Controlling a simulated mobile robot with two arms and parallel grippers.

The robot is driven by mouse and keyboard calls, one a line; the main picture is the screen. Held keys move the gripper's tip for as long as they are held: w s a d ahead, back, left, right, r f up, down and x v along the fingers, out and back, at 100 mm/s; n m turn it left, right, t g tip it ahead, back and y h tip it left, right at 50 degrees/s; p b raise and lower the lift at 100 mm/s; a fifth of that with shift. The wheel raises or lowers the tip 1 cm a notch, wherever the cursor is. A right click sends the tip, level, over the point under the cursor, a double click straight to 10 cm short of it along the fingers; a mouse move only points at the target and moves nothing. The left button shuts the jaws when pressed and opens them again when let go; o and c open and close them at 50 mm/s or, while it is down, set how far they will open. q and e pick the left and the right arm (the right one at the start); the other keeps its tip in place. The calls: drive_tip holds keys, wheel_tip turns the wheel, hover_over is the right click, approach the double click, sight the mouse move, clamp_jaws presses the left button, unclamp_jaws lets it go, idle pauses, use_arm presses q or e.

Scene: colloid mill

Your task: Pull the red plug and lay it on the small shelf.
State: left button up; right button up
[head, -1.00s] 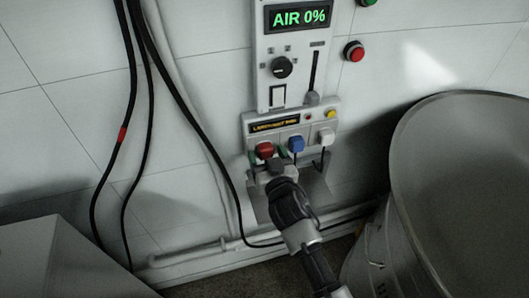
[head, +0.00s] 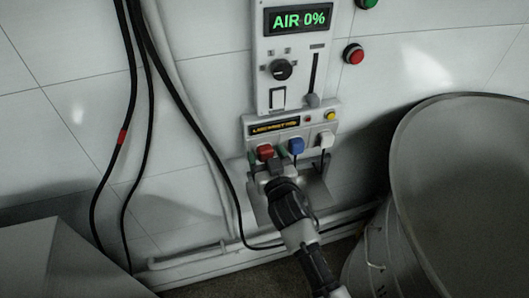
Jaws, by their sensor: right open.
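The red plug (head: 265,152) sits in the left socket of the small socket panel (head: 262,136) on the wall. My right gripper (head: 272,161) is open, its fingertips right at the lower front of the red plug. Whether the fingers touch the plug cannot be told. The small shelf (head: 316,192) is the grey ledge below the sockets, partly hidden behind my right gripper and arm. My left gripper is not in view.
A blue plug (head: 296,146) and a white plug (head: 325,140) sit close to the right of the red one. A control panel (head: 284,95) is above. Black cables (head: 147,95) hang at left. A large metal vessel (head: 405,190) stands at right.

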sight(267, 157)
idle(0.4)
drive_tip(key=c, duration=1.3)
drive_tip(key=shift+s, duration=0.15)
drive_tip(key=shift+p+v, duration=1.15)
drive_tip(key=shift+v, duration=1.7)
drive_tip(key=s+d+r+m+h, duration=0.1)
drive_tip(key=s+d+r+h, duration=0.1)
drive_tip(key=s+d, duration=0.2)
drive_tip(key=s+d+r+m+h, duration=0.1)
drive_tip(key=s+d, duration=0.3)
drive_tip(key=d, duration=0.4)
drive_tip(key=s+d+r+m+h, duration=0.1)
drive_tip(key=s+d+r+h, duration=0.1)
drive_tip(key=d, duration=0.4)
drive_tip(key=shift+s+r+m+t+h, duration=0.15)
drive_tip(key=shift+s+r+t, duration=0.1)
drive_tip(key=shift+s, duration=0.35)
drive_tip(key=shift+s+r+m+t+h, duration=0.15)
drive_tip(key=shift+s+r, duration=0.1)
drive_tip(key=shift+s, duration=0.35)
drive_tip(key=shift+a, duration=0.1)
